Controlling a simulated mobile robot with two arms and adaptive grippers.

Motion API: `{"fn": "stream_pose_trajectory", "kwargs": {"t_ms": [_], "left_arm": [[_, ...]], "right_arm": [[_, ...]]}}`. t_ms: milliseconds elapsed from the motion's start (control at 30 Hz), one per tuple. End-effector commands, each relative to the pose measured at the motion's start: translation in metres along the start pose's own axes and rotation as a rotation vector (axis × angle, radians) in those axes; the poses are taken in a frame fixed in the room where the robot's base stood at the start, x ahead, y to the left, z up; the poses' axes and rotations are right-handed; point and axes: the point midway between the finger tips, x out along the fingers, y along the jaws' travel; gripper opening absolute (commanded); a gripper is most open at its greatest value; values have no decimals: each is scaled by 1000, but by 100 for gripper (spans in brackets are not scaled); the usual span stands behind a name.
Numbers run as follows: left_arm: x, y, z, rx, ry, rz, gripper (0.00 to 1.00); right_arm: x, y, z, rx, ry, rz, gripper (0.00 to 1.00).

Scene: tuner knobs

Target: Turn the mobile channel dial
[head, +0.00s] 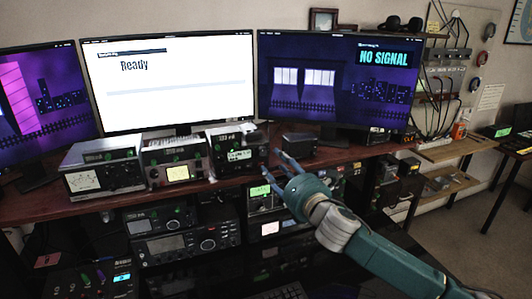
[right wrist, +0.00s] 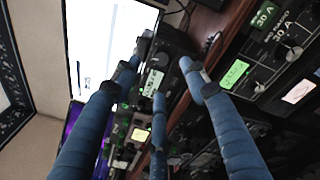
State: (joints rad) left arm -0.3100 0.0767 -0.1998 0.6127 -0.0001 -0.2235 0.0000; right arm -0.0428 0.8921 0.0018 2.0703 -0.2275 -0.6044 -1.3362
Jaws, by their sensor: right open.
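A small dark radio (head: 238,155) with a light green-lettered label stands on the desk below the gap between the middle and right screens. It also shows in the right wrist view (right wrist: 153,80), between my fingers. Which knob is the mobile channel dial is too small to tell; my fingers may hide part of the radio's right side. My right gripper (head: 274,164) has blue fingers, spread open and empty, just right of this radio. In the right wrist view my right gripper (right wrist: 159,80) has its fingertips around the radio's front; contact cannot be told. My left gripper is not in view.
Two grey units, one with a meter (head: 103,168) and one with a yellow label (head: 176,162), stand left of the radio. A dark box (head: 299,146) stands to its right. Racked radios (head: 185,242) fill the space below the desk edge. The middle screen (head: 170,80) reads "Ready".

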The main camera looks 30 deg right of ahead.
Motion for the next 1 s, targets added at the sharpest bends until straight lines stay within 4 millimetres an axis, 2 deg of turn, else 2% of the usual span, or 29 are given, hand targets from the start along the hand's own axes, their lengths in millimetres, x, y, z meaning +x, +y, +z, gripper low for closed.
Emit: {"fn": "stream_pose_trajectory", "kwargs": {"t_ms": [67,167,267,400,533,800,867,1000], "left_arm": [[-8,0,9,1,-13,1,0],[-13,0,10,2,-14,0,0],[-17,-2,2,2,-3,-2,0],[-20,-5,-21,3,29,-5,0],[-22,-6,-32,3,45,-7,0],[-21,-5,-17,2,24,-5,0],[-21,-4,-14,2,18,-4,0],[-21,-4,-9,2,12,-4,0]], "right_arm": [[16,3,4,4,-3,0,44],[34,2,4,5,-3,-1,44],[49,2,2,4,-2,-1,44],[63,0,1,4,0,-2,44],[69,0,0,2,2,-1,44],[70,0,-1,2,2,-1,44],[70,0,-1,2,2,-1,34],[70,0,-1,2,2,-1,6]]}}
